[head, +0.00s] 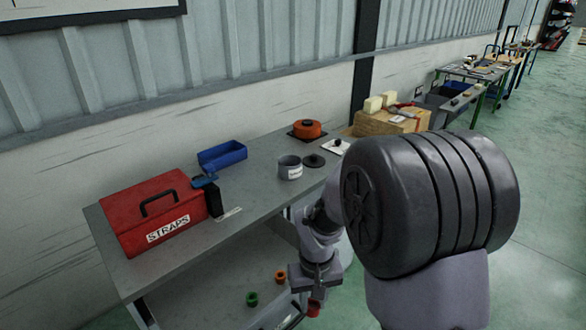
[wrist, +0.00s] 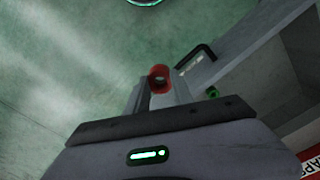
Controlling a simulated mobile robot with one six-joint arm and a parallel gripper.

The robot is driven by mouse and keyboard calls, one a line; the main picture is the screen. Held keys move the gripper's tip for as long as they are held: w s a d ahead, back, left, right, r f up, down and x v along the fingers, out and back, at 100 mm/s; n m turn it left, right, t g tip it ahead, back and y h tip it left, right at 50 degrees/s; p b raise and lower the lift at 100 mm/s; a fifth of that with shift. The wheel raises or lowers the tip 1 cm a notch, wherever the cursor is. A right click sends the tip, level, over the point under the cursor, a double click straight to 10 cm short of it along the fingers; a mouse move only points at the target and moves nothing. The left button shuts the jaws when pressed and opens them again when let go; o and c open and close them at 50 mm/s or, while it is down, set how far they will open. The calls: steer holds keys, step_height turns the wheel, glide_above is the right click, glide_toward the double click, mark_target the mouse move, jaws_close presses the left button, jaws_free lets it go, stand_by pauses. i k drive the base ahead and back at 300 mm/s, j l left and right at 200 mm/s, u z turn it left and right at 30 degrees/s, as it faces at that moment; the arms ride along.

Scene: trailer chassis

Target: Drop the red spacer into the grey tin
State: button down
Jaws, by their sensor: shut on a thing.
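The red spacer (head: 314,309) is a small ring at the bottom centre of the head view, in front of the bench. My gripper (head: 306,297) points down and is shut on it. The wrist view also shows the red spacer (wrist: 158,77) at the fingertips of my gripper (wrist: 160,88), over the green floor. The grey tin (head: 290,168) stands upright on the bench top, open at the top, with a white label. It is above and left of my gripper in the head view, apart from it. My arm hides part of the bench edge.
A red STRAPS toolbox (head: 152,213), a blue bin (head: 222,156), a black lid (head: 314,160) and an orange pot (head: 307,129) stand on the bench (head: 250,205). A green spacer (head: 251,299) and an orange spacer (head: 280,276) sit on the lower surface. Open floor lies right.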

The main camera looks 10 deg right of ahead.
mark_target(294, 174)
steer(key=i+l+u, duration=0.15)
steer(key=l, duration=0.2)
steer(key=i+l+u, duration=0.1)
steer(key=l, duration=0.25)
steer(key=i+l+u, duration=0.3)
steer(key=l, duration=0.45)
steer(key=i+l+u, duration=0.1)
steer(key=l, duration=0.3)
steer(key=i+l+u, duration=0.15)
steer(key=l, duration=0.25)
